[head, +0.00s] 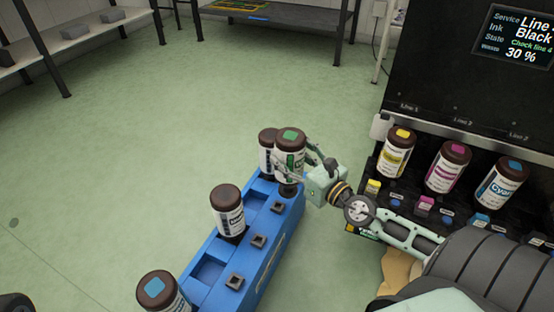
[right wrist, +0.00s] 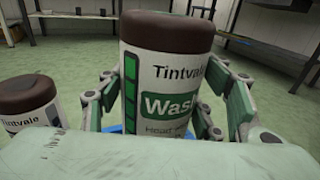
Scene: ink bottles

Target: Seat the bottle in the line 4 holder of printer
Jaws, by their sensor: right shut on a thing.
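My right gripper (head: 296,168) is shut on a white bottle with a brown cap and a green cap square (head: 290,146), over the far end of a blue crate. In the right wrist view this bottle (right wrist: 165,75) reads "Tintvale" and "Wash", upright between the fingers. Whether its base is clear of the crate is hard to tell. The black printer (head: 455,85) stands at the right; its screen (head: 520,35) reads "Black", "Check line 4" and "30 %". Yellow (head: 397,152), magenta (head: 447,167) and cyan (head: 500,184) bottles stand in its holders. I cannot make out a line 4 holder. My left gripper is out of view.
The blue crate (head: 262,262) has empty square pockets. A brown-capped bottle (head: 228,212) stands mid-crate, another (head: 266,152) beside the held one, and a blue-marked one (head: 160,294) at the near end. Shelves (head: 85,40) line the back; the green floor between is clear.

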